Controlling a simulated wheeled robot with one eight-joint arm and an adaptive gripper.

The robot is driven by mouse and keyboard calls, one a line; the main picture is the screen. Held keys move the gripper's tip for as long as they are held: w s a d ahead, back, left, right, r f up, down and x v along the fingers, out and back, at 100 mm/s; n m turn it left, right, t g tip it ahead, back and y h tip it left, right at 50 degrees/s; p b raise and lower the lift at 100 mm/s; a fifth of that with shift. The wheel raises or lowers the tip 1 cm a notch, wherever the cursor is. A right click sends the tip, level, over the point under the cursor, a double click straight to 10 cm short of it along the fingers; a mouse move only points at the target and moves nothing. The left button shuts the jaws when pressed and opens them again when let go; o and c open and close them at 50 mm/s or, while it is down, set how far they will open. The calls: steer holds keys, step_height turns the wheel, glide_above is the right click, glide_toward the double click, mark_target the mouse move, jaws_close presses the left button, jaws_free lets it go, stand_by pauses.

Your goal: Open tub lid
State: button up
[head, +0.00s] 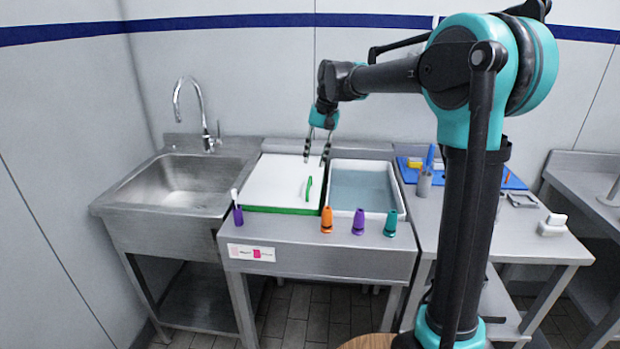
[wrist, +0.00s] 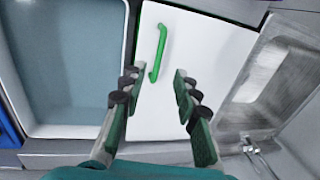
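The tub lid (head: 275,181) is a white panel with a green front edge, lying flat over the left tub in the head view. A green bar handle (head: 309,188) stands on its right part. The lid (wrist: 195,50) and the handle (wrist: 158,53) also show in the wrist view. My gripper (head: 316,160) is above the lid, behind the handle in the head view. Whether a finger touches the lid cannot be told.
An open tub of bluish water (head: 362,190) is right of the lid. A steel sink (head: 180,185) with a tap (head: 205,125) is on the left. A blue board (head: 460,176) lies on the right table.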

mark_target(309, 183)
steer(key=f, duration=0.2)
steer(key=a+f, duration=0.1)
steer(key=f, duration=0.4)
steer(key=shift+a+f, duration=0.2)
steer(key=shift+f, duration=0.15)
jaws_close()
